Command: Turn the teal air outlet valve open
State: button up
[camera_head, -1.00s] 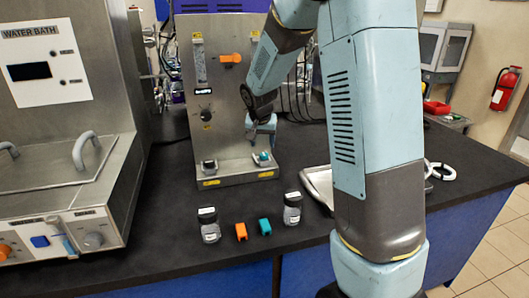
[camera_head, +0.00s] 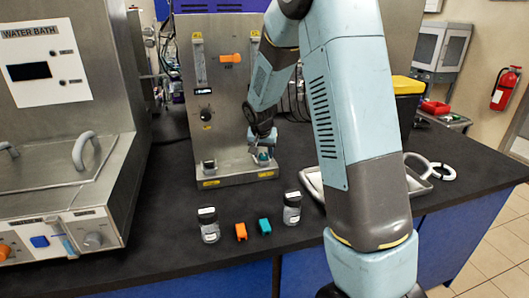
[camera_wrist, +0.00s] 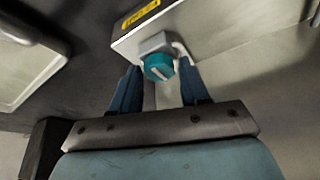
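The teal air outlet valve is a round teal knob (camera_wrist: 158,67) with a pale line across its face, on a grey mount on the metal unit's base ledge. In the head view the teal knob (camera_head: 263,157) shows small at the right end of the ledge, partly hidden by my gripper (camera_head: 264,141). In the wrist view my gripper (camera_wrist: 160,84) is open, with one blue finger on each side below the knob. The knob lies ahead of the gap between the fingertips. I cannot tell whether a finger touches it.
The metal panel (camera_head: 226,120) rises behind the ledge, with an orange handle (camera_head: 231,58) high up. Two jars (camera_head: 208,226) (camera_head: 291,208), an orange piece (camera_head: 241,232) and a teal piece (camera_head: 264,227) stand in front. A metal tray (camera_head: 312,183) lies to the right.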

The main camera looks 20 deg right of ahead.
jog(key=c, duration=0.7)
jog(key=shift+d, duration=0.15)
jog(key=shift+c, duration=0.2)
jog(key=shift+n, duration=0.3)
jog(key=n+y, duration=0.2)
jog(key=n, duration=0.2)
jog(key=shift+d, duration=0.15)
jog(key=n+y, duration=0.1)
jog(key=n, duration=0.3)
jog(key=shift+d+n+y, duration=0.15)
jog(key=shift+n+y, duration=0.25)
jog(key=n+y, duration=0.1)
jog(key=n, duration=0.3)
jog(key=shift+w+d+g, duration=0.1)
jog(key=shift+w+g, duration=0.05)
jog(key=shift+g, duration=0.25)
jog(key=n+g+y, duration=0.1)
jog(key=n, duration=0.3)
jog(key=shift+w, duration=0.1)
jog(key=shift+d+n+g, duration=0.1)
jog(key=shift+n+g, duration=0.2)
